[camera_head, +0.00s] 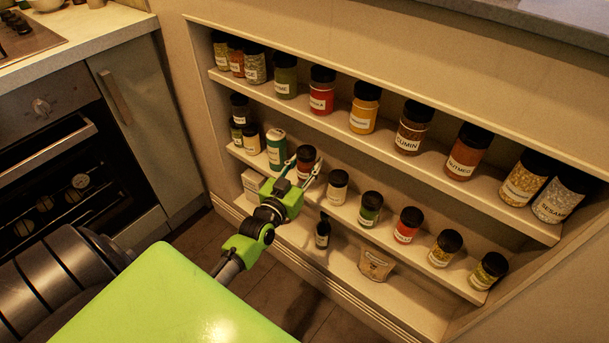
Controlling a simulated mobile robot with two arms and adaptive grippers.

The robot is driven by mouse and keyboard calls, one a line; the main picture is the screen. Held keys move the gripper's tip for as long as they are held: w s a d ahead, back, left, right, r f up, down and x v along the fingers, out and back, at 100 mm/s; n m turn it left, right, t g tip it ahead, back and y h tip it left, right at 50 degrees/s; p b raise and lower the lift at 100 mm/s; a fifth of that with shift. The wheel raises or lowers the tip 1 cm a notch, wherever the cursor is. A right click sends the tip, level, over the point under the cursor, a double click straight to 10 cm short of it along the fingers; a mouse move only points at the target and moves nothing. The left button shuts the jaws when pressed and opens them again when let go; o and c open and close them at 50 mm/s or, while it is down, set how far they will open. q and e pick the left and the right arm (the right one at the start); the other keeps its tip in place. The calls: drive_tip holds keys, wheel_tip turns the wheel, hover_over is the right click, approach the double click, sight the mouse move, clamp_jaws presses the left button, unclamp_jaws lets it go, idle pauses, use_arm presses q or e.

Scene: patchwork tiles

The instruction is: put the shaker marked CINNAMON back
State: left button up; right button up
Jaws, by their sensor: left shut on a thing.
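My left gripper (304,168) reaches in from the lower left to the middle shelf of the wall niche. Its fingers are shut around a dark-capped shaker (306,153) with red-brown contents. Its label is mostly hidden by the gripper, so I cannot read CINNAMON on it. The shaker is upright, between a green-and-white can (276,149) on its left and a pale jar (338,186) on its right. I cannot tell whether its base touches the shelf. My right gripper is out of view.
The top shelf (345,135) holds a row of jars, including CUMIN (411,128) and NUTMEG (468,152). More jars line the middle shelf to the right. A small dark bottle (322,231) and a pouch (376,265) stand on the bottom shelf. An oven (50,170) is at left.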

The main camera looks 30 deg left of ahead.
sight(305, 172)
use_arm(q)
drive_tip(key=shift+w+a+f, duration=0.25)
drive_tip(key=shift+a+f, duration=0.15)
drive_tip(key=shift+f, duration=0.15)
wheel_tip(305, 172, down, 3)
drive_tip(key=shift+a+f+b, duration=0.1)
drive_tip(key=shift+f+b, duration=0.05)
drive_tip(key=shift+b, duration=0.75)
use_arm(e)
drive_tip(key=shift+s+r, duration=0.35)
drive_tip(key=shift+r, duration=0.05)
use_arm(q)
drive_tip(key=o, duration=1.2)
drive_tip(key=shift+f, duration=0.1)
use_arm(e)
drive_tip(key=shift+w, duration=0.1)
